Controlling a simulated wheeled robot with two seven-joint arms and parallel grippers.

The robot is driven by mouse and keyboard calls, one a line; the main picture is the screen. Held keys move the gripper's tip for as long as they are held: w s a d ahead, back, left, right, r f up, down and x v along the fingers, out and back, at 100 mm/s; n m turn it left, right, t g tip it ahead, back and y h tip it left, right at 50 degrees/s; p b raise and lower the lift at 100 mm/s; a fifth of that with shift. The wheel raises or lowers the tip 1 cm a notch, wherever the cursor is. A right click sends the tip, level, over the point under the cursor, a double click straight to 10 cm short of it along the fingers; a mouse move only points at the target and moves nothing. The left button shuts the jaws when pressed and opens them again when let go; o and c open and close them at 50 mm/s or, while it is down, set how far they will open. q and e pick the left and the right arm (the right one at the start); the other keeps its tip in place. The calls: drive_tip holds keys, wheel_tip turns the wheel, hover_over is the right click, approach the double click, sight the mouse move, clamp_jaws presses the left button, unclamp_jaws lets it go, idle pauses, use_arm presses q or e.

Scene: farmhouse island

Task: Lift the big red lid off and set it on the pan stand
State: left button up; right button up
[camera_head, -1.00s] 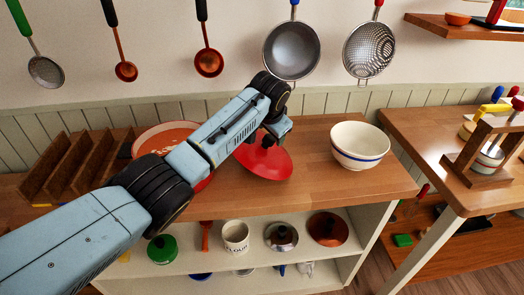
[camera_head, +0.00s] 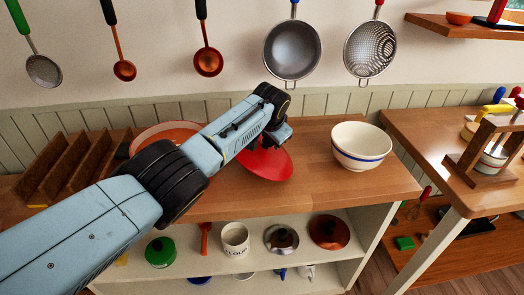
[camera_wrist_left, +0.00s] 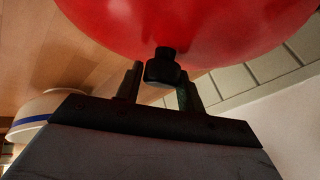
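The big red lid (camera_head: 268,162) is off the pan, tilted above or at the middle of the counter; I cannot tell whether its edge touches the wood. In the left wrist view the lid (camera_wrist_left: 200,22) fills the top, with its black knob (camera_wrist_left: 162,70) between my fingers. My left gripper (camera_wrist_left: 160,88) is shut on that knob. The red pan (camera_head: 150,132) stands uncovered to the left, partly hidden by my arm. The wooden slotted pan stand (camera_head: 72,165) is at the counter's left, its slots empty where visible. My right gripper is not in view.
A white bowl with a blue stripe (camera_head: 361,146) stands right of the lid. Ladles and strainers (camera_head: 291,50) hang above the counter. Counter between lid and bowl is clear.

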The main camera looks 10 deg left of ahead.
use_arm(q)
clamp_jaws()
drive_tip(key=shift+r, duration=0.1)
wheel_tip(320, 180, up, 10)
drive_tip(key=shift+f+p, duration=0.1)
drive_tip(key=shift+p, duration=0.35)
